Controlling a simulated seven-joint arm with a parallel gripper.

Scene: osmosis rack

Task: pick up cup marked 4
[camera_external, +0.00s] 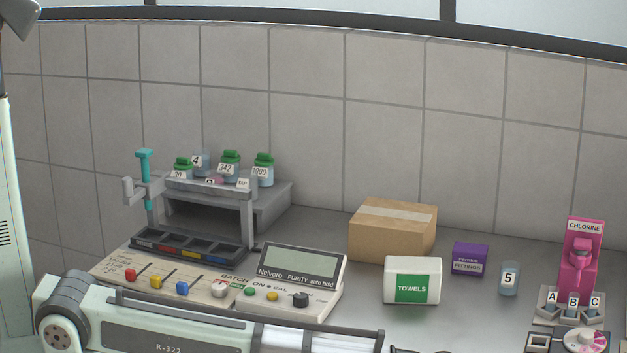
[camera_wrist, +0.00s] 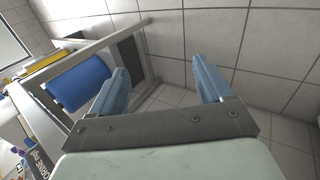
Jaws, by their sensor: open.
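The cup marked 4 (camera_external: 203,165) is a small translucent bluish cup with a white label. It stands at the back left in the external view, on the grey raised stand, between green-lidded bottles marked 30 (camera_external: 182,168) and 342 (camera_external: 230,164). The grey rack bar in front partly hides its lower part. My gripper (camera_wrist: 160,67) shows in the wrist view with two blue fingers wide apart and nothing between them. The wrist view shows tiles beyond the fingers and no cup marked 4. The gripper is outside the external view, so its distance from the cup cannot be told.
A grey rack frame (camera_external: 250,215) with a teal post (camera_external: 144,175) fronts the stand. A Nelvaro meter (camera_external: 300,275), cardboard box (camera_external: 392,235), towels pack (camera_external: 412,282), purple box (camera_external: 469,260), cup marked 5 (camera_external: 510,280) and pink chlorine dispenser (camera_external: 580,250) stand rightward. A blue cylinder (camera_wrist: 80,83) is left of the fingers.

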